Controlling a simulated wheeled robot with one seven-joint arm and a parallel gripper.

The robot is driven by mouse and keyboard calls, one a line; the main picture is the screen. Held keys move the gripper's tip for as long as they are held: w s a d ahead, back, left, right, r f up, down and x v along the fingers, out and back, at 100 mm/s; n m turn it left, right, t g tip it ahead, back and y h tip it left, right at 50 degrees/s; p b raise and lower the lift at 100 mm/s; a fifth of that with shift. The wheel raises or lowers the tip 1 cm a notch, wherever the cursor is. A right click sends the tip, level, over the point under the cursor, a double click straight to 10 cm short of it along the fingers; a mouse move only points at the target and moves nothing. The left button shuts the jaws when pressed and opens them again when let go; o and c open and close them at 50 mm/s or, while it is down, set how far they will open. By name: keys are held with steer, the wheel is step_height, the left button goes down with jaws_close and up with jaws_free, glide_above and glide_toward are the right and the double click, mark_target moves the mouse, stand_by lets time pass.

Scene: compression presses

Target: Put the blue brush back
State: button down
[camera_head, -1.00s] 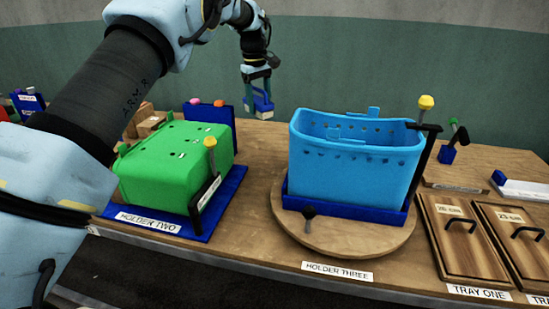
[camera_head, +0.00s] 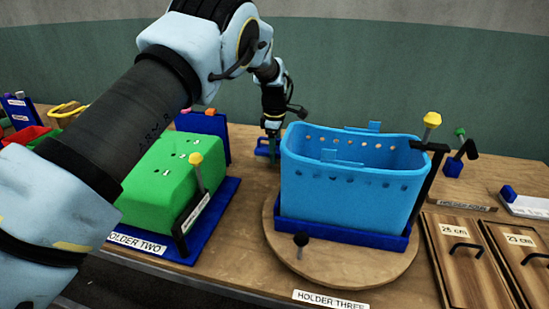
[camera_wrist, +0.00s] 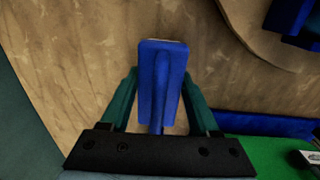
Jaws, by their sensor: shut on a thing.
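The blue brush (camera_head: 262,149) is low over the table behind holders two and three, in the gap between them. It has a flat blue head and a ridge-like handle, as the wrist view (camera_wrist: 160,68) shows. My gripper (camera_head: 272,142) points down and is shut on the brush, its green fingers on either side in the wrist view (camera_wrist: 160,98). I cannot tell whether the brush touches the table.
A green basket (camera_head: 165,180) lies on holder two at left. A blue basket (camera_head: 350,190) stands on holder three's round wooden base (camera_head: 375,262). A blue upright panel (camera_head: 205,130) stands left of my gripper. Wooden trays (camera_head: 460,260) are at right. Bare table shows around the brush.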

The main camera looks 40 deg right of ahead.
step_height(320, 180, down, 3)
steer(key=shift+r+p, duration=0.1)
steer(key=shift+p, duration=0.6)
steer(key=shift+f, duration=0.5)
steer(key=shift+f, duration=0.2)
steer(key=shift+c, duration=0.6)
jaws_free()
steer(key=shift+r, duration=0.1)
steer(key=r+b, duration=0.1)
steer(key=r, duration=0.3)
steer(key=r+b, duration=0.2)
steer(key=r, duration=0.2)
steer(key=r+b, duration=0.2)
steer(key=r, duration=0.2)
steer(key=shift+s+a+r, duration=0.1)
steer(key=shift+s+a, duration=0.1)
steer(key=shift+a, duration=0.1)
